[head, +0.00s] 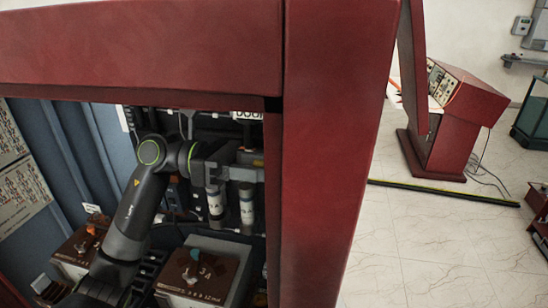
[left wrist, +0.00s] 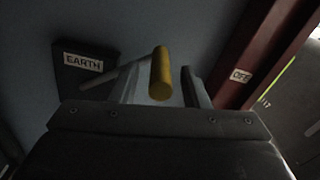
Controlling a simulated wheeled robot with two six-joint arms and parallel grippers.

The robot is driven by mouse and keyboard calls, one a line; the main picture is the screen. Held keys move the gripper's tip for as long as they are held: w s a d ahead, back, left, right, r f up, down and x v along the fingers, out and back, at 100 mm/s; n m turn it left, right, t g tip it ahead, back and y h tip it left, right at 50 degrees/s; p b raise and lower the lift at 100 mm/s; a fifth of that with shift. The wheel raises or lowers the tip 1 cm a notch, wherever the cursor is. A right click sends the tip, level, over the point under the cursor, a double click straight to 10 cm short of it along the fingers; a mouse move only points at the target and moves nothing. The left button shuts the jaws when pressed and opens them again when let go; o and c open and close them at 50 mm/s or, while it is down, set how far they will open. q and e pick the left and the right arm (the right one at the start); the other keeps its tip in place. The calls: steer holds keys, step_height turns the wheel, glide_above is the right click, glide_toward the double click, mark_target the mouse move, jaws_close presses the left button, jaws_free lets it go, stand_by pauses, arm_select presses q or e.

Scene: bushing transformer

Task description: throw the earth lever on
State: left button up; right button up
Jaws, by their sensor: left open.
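The earth lever shows in the left wrist view as a yellow handle (left wrist: 161,76) on a grey rod that runs off to the left. A dark plate with an EARTH label (left wrist: 83,62) is at the left of the rod. A small white label that seems to read OFF (left wrist: 240,76) is on the red frame at the right. My left gripper (left wrist: 160,88) is open, with one finger on each side of the handle; I cannot tell whether they touch it. In the head view my left arm reaches into the red cabinet; the lever cannot be made out there.
The cabinet's red post (head: 325,160) stands close to the right of my arm. Inside are white cylinders (head: 215,201) and a brown-topped box (head: 198,274) below the wrist. A red console (head: 445,125) stands outside on open tiled floor.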

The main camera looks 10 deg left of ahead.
arm_select(q)
steer(key=shift+d+p, duration=0.3)
steer(key=shift+d, duration=0.6)
jaws_close()
